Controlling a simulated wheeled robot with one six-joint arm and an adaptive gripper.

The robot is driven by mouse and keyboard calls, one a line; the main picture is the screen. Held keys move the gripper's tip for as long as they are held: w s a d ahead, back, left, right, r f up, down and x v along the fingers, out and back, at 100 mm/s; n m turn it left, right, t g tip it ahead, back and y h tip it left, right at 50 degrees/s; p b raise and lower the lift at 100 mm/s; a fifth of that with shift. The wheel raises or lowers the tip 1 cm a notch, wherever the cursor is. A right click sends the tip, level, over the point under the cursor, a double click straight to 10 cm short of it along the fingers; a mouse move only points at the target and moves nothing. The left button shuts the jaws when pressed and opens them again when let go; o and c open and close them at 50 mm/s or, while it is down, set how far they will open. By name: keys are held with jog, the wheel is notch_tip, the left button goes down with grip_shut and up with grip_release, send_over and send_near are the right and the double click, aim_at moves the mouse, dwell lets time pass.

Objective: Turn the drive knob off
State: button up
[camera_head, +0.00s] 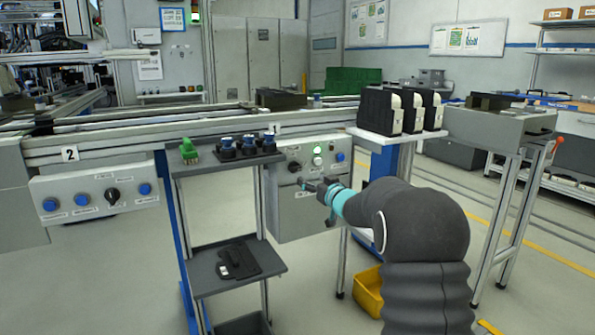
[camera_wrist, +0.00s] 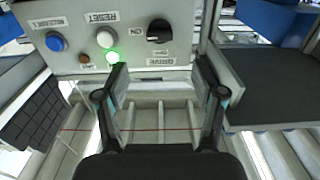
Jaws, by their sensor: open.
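The drive knob (camera_wrist: 158,31) is a black rotary knob on a grey control panel (camera_wrist: 185,52). The wrist view shows the panel's labels upside down. ON is printed beside the knob and DRIVE by it on the gripper's side. The knob's exact pointing is too small to read. In the head view the knob (camera_head: 293,166) is at the panel's left. A lit green lamp (camera_wrist: 113,57) is on the same panel. My gripper (camera_wrist: 162,72) is open and empty, its fingers spread in front of the panel, apart from the knob. In the head view it (camera_head: 313,187) is partly hidden.
A white button (camera_wrist: 105,38) and blue button (camera_wrist: 57,42) share the panel. A second panel (camera_head: 95,190) with a similar knob is at left. A shelf stand (camera_head: 235,270) stands left of the gripper; a black-unit shelf (camera_head: 385,137) stands right. A yellow bin (camera_head: 368,290) is below.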

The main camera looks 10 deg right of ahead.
aim_at(297, 169)
jog(key=p+x, duration=0.1)
jog(key=x, duration=0.9)
jog(key=shift+w, duration=0.2)
jog(key=c, duration=1.1)
